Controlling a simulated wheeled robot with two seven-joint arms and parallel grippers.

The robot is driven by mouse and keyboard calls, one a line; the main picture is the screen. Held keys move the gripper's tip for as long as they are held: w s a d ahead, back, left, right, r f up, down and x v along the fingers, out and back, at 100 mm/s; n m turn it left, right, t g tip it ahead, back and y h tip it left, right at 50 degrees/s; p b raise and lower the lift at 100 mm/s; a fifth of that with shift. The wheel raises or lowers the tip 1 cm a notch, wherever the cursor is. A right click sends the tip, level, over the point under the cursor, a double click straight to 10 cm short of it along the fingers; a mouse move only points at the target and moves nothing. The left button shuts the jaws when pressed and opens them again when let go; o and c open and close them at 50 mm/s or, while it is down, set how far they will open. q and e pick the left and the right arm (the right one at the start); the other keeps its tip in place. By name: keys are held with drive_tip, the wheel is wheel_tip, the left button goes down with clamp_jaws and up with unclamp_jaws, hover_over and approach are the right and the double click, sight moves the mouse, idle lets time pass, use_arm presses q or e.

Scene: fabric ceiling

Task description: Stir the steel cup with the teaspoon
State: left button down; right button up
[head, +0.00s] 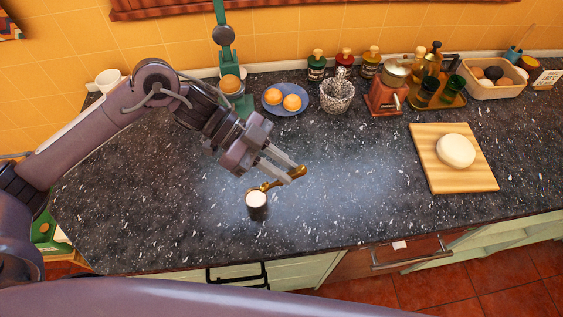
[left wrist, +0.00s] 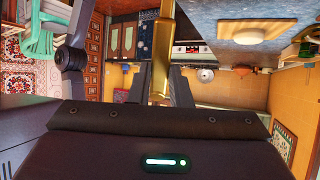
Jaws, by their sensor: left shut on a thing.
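A small steel cup (head: 257,208) with a pale top stands upright near the front of the dark speckled counter. My left gripper (head: 291,173) is just behind and right of it, shut on a golden teaspoon (head: 266,186). One end of the teaspoon sticks out right of the fingertips, the other reaches left to the cup's far rim. I cannot tell whether it dips inside. In the left wrist view the teaspoon's golden shaft (left wrist: 163,45) shows between the fingers (left wrist: 160,88). The cup is not clear there. My right gripper is in neither view.
A wooden board (head: 475,180) with a white round thing (head: 456,150) lies to the right. A blue plate (head: 273,107) with orange buns, a speckled pot (head: 337,96) and a red grinder (head: 385,98) stand behind. The counter around the cup is clear; its front edge is close.

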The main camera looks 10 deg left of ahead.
sight(268, 185)
use_arm(q)
wheel_tip(268, 185, down, 4)
drive_tip(key=shift+r+b, duration=0.2)
drive_tip(key=shift+b, duration=0.75)
drive_tip(key=shift+w+a+f+b, duration=0.1)
drive_tip(key=shift+a+f+b, duration=0.25)
drive_tip(key=shift+f, duration=0.15)
drive_tip(key=shift+w+a+f+b, duration=0.1)
drive_tip(key=shift+a+f+b, duration=0.1)
drive_tip(key=shift+f+b, duration=0.2)
drive_tip(key=shift+w+a+f+b, duration=0.1)
drive_tip(key=shift+a+f+b, duration=0.3)
drive_tip(key=shift+f, duration=0.25)
drive_tip(key=shift+w+a+f+b, duration=0.1)
drive_tip(key=shift+a+f+b, duration=0.2)
drive_tip(key=shift+f+b, duration=0.25)
drive_tip(key=shift+a+f+b, duration=0.4)
drive_tip(key=shift+a+f, duration=0.1)
drive_tip(key=shift+f, duration=0.3)
drive_tip(key=shift+w, duration=0.15)
